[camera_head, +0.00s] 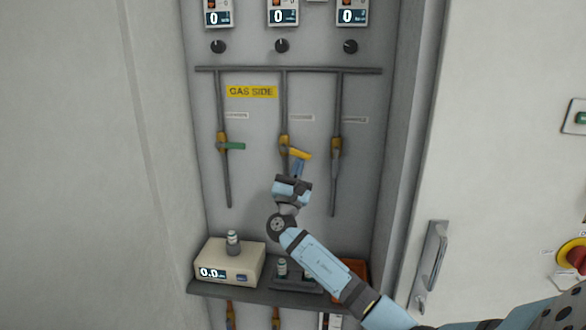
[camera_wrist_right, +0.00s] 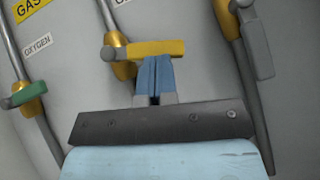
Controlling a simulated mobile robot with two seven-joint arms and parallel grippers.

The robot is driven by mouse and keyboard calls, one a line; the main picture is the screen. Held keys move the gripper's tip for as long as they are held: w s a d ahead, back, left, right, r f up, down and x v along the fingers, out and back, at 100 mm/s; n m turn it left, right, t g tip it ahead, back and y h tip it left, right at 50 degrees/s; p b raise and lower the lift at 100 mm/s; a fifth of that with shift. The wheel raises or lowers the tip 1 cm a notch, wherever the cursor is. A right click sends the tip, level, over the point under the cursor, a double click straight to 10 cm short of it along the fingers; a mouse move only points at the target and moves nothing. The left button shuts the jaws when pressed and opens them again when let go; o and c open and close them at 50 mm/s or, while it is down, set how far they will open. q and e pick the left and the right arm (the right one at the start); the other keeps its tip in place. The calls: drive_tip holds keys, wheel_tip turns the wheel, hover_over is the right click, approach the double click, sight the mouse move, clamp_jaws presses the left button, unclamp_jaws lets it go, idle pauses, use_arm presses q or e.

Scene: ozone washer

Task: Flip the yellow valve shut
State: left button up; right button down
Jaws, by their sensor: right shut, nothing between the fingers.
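The yellow valve handle (camera_head: 300,153) is on the middle vertical pipe of the gas panel. It points right, across the pipe, tilted slightly down in the head view. In the right wrist view the yellow handle (camera_wrist_right: 158,48) lies nearly level across the top of my fingers. My right gripper (camera_head: 298,168) is shut and empty, with its blue fingertips (camera_wrist_right: 155,62) right at the handle's lower edge. I cannot tell whether they touch it. The gripper hides the lower part of the middle pipe. My left gripper is not in view.
A green-handled valve (camera_head: 232,146) is on the left pipe and a grey-handled valve (camera_head: 337,150) on the right pipe. A shelf (camera_head: 225,290) below carries a beige meter (camera_head: 225,262) and small bottles. A cabinet door with a handle (camera_head: 430,262) stands at right.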

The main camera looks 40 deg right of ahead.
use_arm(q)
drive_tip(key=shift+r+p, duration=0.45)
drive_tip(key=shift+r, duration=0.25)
use_arm(e)
drive_tip(key=shift+s+d+r+n+t+y, duration=0.1)
drive_tip(key=shift+d+r+n+t+y, duration=0.1)
drive_tip(key=shift+n+t+y, duration=0.65)
drive_tip(key=shift+s+d+r+n+t+y, duration=0.15)
drive_tip(key=shift+r+n+t+y, duration=0.15)
drive_tip(key=shift+n+t, duration=0.9)
drive_tip(key=shift+s+d+r+n+t+y, duration=0.15)
drive_tip(key=shift+n+t+y, duration=0.5)
drive_tip(key=shift+n, duration=0.7)
drive_tip(key=shift+a, duration=0.1)
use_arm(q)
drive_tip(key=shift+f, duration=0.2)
use_arm(e)
drive_tip(key=shift+f, duration=0.15)
